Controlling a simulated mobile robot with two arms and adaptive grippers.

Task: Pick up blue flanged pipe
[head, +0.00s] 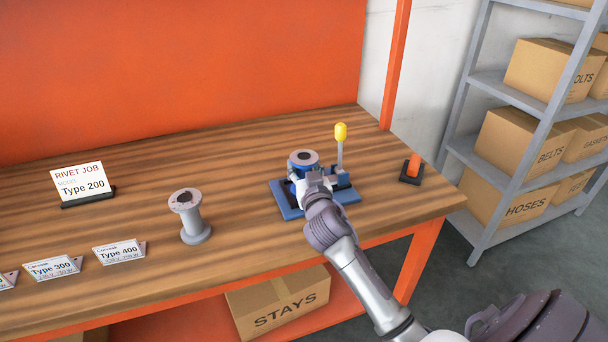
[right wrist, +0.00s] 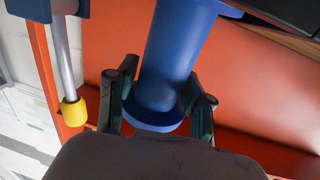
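The blue flanged pipe (head: 303,156) stands upright at the blue fixture (head: 346,196) on the workbench, its round top flange showing in the head view. My right gripper (head: 311,178) is at the near side of the pipe, and the arm hides the pipe's lower part. In the right wrist view the blue pipe (right wrist: 172,60) and its flange lie between the two fingers of the right gripper (right wrist: 160,100). The fingers are spread, one on each side; I cannot tell whether they touch it. My left gripper is not in view.
A lever with a yellow knob (head: 341,132) rises beside the pipe. A grey flanged pipe (head: 190,215) stands to the left. An orange switch (head: 413,167) is at the right, and a Type 200 sign (head: 83,182) and label cards (head: 119,252) are at the left.

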